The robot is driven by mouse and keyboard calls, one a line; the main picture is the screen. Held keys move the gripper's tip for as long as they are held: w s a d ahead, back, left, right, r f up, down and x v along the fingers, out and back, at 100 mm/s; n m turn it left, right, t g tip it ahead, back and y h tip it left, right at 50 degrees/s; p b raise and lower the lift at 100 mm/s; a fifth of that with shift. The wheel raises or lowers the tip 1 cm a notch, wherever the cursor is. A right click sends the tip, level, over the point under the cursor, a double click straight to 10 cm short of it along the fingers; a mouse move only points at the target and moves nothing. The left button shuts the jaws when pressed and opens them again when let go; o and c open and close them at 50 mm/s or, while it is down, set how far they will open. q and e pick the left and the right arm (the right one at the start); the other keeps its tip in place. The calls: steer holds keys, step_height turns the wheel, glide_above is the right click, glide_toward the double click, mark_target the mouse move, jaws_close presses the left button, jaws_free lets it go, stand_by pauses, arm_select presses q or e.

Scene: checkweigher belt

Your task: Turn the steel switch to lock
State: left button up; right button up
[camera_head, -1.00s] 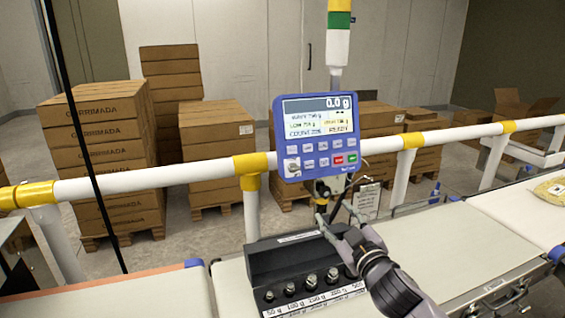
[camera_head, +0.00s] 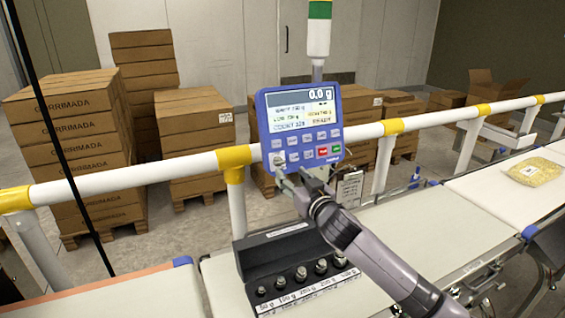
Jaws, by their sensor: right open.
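The blue control panel (camera_head: 333,135) stands above the conveyor rail and shows 0.0 g on its display. The steel switch (camera_head: 279,160) is a small metal knob at the panel's lower left corner. Its exact pointing direction is too small to read. My right gripper (camera_head: 289,173) is open at the panel's lower left edge, with its fingertips just below or at the switch. I cannot tell whether they touch it. My left gripper is not in view.
A white and yellow rail (camera_head: 130,180) runs behind. A yellow bag (camera_head: 530,171) lies on the right belt. Cardboard boxes (camera_head: 75,140) are stacked behind the rail.

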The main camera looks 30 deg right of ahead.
mark_target(282, 164)
steer(key=w, duration=0.3)
steer(key=w+p, duration=0.1)
steer(key=w, duration=0.2)
steer(key=shift+w+d, duration=0.2)
steer(key=shift+w, duration=0.2)
steer(key=shift+c, duration=0.6)
jaws_close()
